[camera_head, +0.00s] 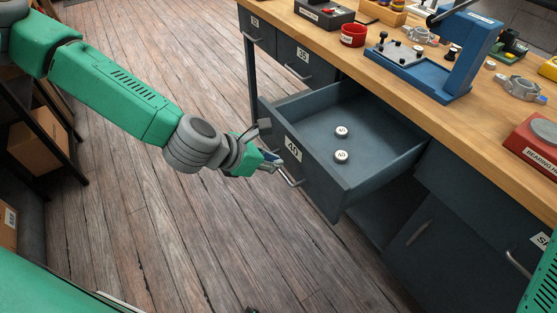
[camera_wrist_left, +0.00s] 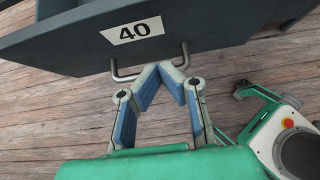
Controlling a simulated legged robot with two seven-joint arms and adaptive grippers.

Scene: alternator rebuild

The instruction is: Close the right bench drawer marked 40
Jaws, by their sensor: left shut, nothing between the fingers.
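The right bench drawer marked 40 (camera_head: 319,182) is pulled well out of the bench, its dark front facing left toward my arm. Its front and "40" label also show in the left wrist view (camera_wrist_left: 210,30). A metal bar handle (camera_head: 291,180) sits below the label; it also shows in the left wrist view (camera_wrist_left: 122,77). Two small white round pieces (camera_head: 342,131) lie inside the drawer. My left gripper (camera_head: 277,163) is shut and empty, its fingertips (camera_wrist_left: 163,67) at the handle; I cannot tell whether they touch it. My right gripper is not in view.
The wooden benchtop (camera_head: 400,72) holds a blue press (camera_head: 440,75), a red bin (camera_head: 353,35) and several metal parts. A drawer marked 35 (camera_head: 302,62) is closed. Another cabinet front (camera_head: 480,240) is at right. The plank floor (camera_head: 190,240) before the drawer is clear.

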